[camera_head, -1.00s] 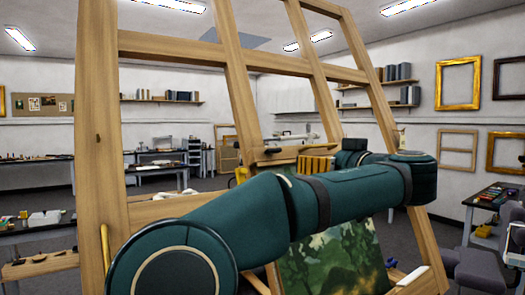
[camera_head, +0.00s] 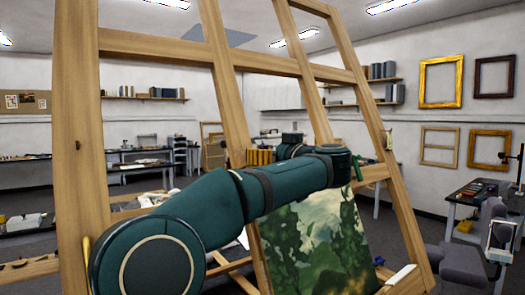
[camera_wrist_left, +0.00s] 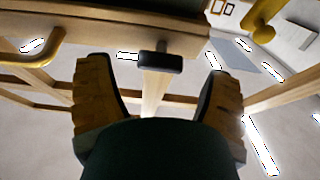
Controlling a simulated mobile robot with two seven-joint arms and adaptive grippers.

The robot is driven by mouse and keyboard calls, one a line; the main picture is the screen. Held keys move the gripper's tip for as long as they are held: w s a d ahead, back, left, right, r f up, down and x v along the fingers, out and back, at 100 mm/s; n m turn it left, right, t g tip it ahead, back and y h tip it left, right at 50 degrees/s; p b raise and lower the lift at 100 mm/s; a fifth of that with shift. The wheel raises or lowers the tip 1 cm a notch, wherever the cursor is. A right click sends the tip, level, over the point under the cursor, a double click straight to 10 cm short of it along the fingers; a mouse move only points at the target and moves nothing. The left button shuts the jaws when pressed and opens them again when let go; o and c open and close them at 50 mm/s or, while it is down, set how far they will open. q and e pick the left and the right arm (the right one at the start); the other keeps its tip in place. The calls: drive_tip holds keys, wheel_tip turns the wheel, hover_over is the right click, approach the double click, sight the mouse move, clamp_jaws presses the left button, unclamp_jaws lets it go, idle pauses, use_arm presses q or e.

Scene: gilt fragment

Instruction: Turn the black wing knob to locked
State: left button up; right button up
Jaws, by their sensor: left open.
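In the left wrist view, the black wing knob (camera_wrist_left: 161,63) sticks out from a wooden rail (camera_wrist_left: 110,25). Its bar lies roughly level in the picture. My left gripper (camera_wrist_left: 158,70) is open, with one tan ribbed finger on each side of the knob and a clear gap to both. The fingers do not touch it. In the head view, my left gripper (camera_head: 262,157) is by the easel's crossbar, and its fingers show as a yellowish ribbed block. I cannot make out the knob there. My right gripper is not in view.
The wooden easel (camera_head: 80,130) stands close in front, with a green landscape painting (camera_head: 320,240) low on it. In the wrist view, a brass hook (camera_wrist_left: 42,50) is left and a yellow knob (camera_wrist_left: 262,18) upper right. A worktable (camera_head: 470,200) is at right.

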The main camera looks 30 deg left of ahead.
use_arm(q)
drive_tip(key=shift+x, duration=1.3)
drive_tip(key=shift+c, duration=0.3)
drive_tip(key=c, duration=1.1)
drive_tip(key=shift+c, duration=0.2)
